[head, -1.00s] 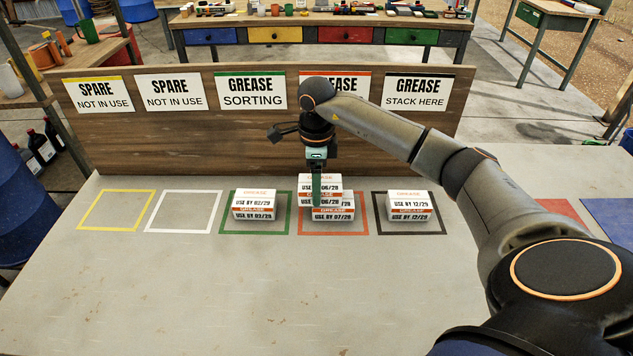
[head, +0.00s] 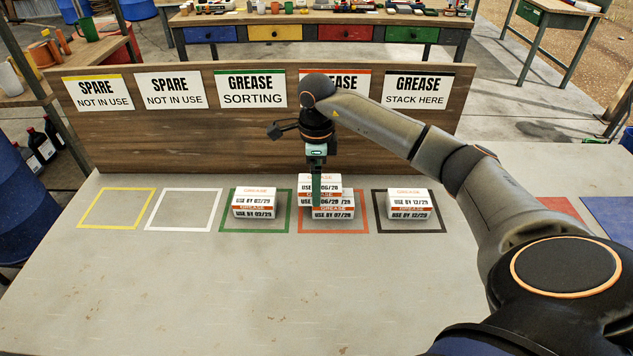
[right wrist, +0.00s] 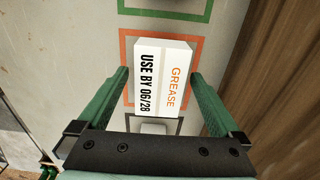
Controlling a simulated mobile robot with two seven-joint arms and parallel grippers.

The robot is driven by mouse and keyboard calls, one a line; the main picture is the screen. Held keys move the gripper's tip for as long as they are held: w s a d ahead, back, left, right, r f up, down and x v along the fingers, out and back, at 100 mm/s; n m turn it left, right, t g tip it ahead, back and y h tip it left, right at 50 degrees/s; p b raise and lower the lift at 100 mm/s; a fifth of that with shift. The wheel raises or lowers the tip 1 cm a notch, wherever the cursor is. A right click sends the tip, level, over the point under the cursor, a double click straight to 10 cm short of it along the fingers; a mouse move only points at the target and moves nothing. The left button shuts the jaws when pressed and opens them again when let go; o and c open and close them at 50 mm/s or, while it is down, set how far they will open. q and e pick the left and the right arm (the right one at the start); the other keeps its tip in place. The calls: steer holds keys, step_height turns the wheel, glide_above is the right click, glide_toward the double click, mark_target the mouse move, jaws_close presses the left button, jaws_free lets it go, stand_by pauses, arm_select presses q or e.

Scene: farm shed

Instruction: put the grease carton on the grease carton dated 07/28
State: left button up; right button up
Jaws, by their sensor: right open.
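My right gripper (head: 316,203) is over the orange-red outlined square in the head view. In the right wrist view its green fingers (right wrist: 160,73) are open, one on each side of a white grease carton (right wrist: 162,85) marked USE BY 06/28. I cannot tell whether they touch it. In the head view this carton (head: 328,181) tops a stack, partly hidden by the finger. A lower carton (head: 340,213) there seems to read 07, with its year too small to be sure. My left gripper is out of view.
The yellow (head: 83,208) and white (head: 151,212) squares are empty. A wooden backboard (head: 180,135) stands behind; the front tabletop (head: 230,290) is clear.

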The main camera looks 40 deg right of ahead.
step_height(320, 180, up, 12)
steer(key=shift+f, duration=0.25)
